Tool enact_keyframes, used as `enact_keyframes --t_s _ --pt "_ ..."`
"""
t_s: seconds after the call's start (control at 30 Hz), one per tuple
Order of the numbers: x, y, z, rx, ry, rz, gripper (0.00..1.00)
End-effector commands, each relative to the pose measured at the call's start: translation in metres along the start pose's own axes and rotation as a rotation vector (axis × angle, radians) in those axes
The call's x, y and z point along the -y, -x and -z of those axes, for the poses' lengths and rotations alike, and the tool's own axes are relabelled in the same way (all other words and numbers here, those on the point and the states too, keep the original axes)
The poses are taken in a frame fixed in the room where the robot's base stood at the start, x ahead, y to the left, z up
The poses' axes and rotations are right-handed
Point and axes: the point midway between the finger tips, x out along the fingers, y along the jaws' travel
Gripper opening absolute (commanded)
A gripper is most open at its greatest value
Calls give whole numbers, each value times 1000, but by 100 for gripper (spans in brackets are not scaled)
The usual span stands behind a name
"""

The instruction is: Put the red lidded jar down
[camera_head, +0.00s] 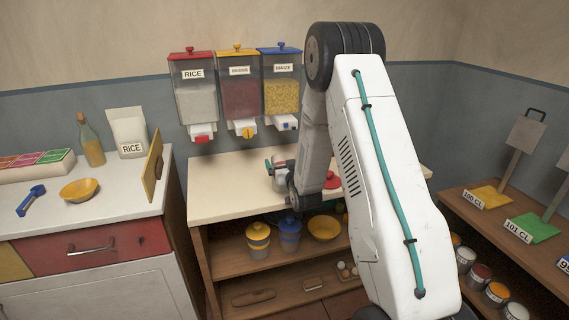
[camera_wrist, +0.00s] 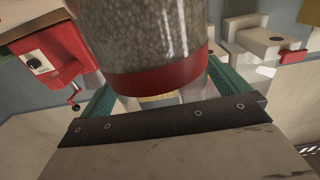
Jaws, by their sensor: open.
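The red lidded jar shows in the wrist view as a large clear body (camera_wrist: 145,35) full of speckled grey-brown contents, with a red band around its lower end. Its top is cut off by the frame. In the head view my gripper (camera_head: 277,168) is partly hidden by the wrist. Finger contact cannot be told.
Rice (camera_head: 197,97), red-bean-coloured (camera_head: 240,98) and maize (camera_head: 281,97) dispensers hang on the wall behind the counter. A shelf below holds a yellow jar (camera_head: 258,242), a blue jar (camera_head: 290,236) and a yellow bowl (camera_head: 324,228). The counter's left part is clear.

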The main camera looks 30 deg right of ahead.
Motion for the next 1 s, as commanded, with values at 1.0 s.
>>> enact_keyframes --t_s 1.0 --pt "19 114 27 126 14 27 100"
